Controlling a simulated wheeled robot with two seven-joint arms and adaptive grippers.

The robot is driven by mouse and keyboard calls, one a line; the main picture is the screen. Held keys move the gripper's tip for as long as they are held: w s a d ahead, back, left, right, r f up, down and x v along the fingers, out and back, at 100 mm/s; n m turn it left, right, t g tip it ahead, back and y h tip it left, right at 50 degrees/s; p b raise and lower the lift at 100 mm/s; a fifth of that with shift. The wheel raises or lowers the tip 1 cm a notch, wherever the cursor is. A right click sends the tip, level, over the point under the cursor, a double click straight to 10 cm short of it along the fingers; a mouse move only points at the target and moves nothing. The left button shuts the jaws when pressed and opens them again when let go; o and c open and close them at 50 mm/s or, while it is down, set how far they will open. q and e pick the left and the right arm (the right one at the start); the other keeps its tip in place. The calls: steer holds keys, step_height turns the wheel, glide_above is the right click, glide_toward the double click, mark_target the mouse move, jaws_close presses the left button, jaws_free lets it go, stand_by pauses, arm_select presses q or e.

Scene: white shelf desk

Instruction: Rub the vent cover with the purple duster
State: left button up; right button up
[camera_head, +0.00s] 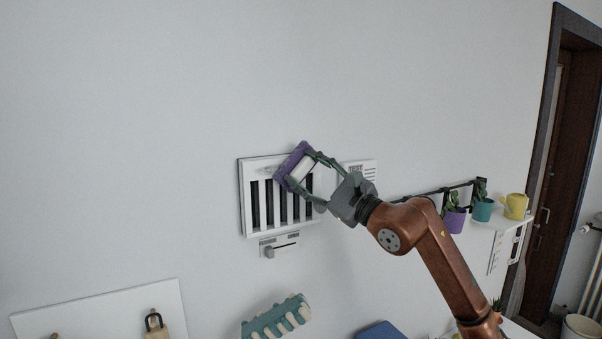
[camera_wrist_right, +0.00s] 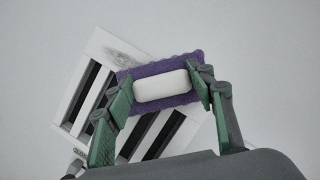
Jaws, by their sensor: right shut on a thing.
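The vent cover (camera_head: 247,207) is a white slatted panel on the wall in the middle of the head view. It shows tilted in the right wrist view (camera_wrist_right: 104,47), with a grey smudge (camera_wrist_right: 125,57) near its top edge. The purple duster (camera_head: 288,166) has a white block handle (camera_wrist_right: 160,86) on a purple pad (camera_wrist_right: 188,60). My right gripper (camera_head: 308,178) is shut on the duster's handle. The duster is in front of the vent cover's upper right part; I cannot tell whether the pad touches it. My left gripper is not in view.
A small slider panel (camera_head: 279,246) is below the vent cover, and a white labelled panel (camera_head: 366,170) is to its right. A rail with potted plants (camera_head: 482,208) and a yellow watering can (camera_head: 515,206) are further right. A teal and cream object (camera_head: 276,318) is below.

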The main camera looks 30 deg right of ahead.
steer(key=d+b, duration=0.1)
steer(key=d, duration=0.2)
steer(key=shift+s+d+f, duration=0.1)
steer(key=shift+s+d, duration=0.05)
steer(key=shift+d, duration=0.2)
steer(key=shift+a, duration=1.75)
steer(key=w+a+b, duration=0.1)
steer(key=a, duration=1)
steer(key=shift+s, duration=0.15)
